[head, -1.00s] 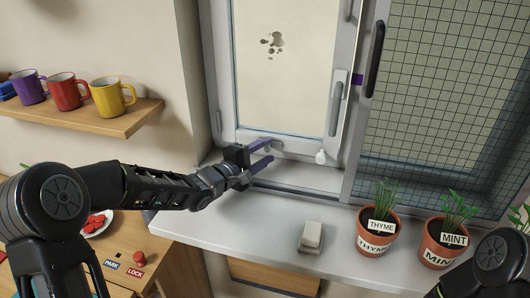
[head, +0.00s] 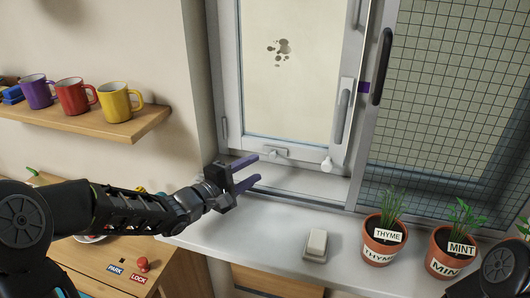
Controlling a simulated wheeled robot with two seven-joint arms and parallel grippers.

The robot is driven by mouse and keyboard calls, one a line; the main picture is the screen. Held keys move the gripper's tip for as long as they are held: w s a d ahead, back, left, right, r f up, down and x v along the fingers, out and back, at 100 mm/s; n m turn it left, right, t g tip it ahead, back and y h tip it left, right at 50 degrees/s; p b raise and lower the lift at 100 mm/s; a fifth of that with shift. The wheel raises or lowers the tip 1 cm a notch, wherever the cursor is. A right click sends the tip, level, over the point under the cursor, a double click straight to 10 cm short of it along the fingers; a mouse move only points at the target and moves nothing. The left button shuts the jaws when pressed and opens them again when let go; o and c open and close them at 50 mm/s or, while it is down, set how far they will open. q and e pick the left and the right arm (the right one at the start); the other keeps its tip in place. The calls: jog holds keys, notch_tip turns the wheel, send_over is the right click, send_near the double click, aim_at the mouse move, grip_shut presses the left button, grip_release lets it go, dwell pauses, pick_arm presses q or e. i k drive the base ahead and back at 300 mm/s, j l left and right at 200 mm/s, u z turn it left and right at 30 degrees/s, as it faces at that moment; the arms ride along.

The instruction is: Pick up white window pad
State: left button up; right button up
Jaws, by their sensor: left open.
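A white pad (head: 317,241) rests on a small grey tray (head: 316,258) on the window sill, left of the thyme pot. My left gripper (head: 259,168) is open and empty, with its purple fingers pointing right. It is in front of the lower window frame, up and to the left of the pad and apart from it. My right gripper is out of view; only a dark part of my right arm shows at the lower right.
The thyme pot (head: 379,247) and mint pot (head: 444,262) stand on the sill (head: 342,275) right of the pad. The window (head: 290,75) has dark spots. Several mugs stand on a shelf (head: 90,128) at left. The sill around the pad is clear.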

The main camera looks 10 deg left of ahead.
aim_at(317, 244)
jog(key=k+j, duration=0.7)
jog(key=k, duration=0.2)
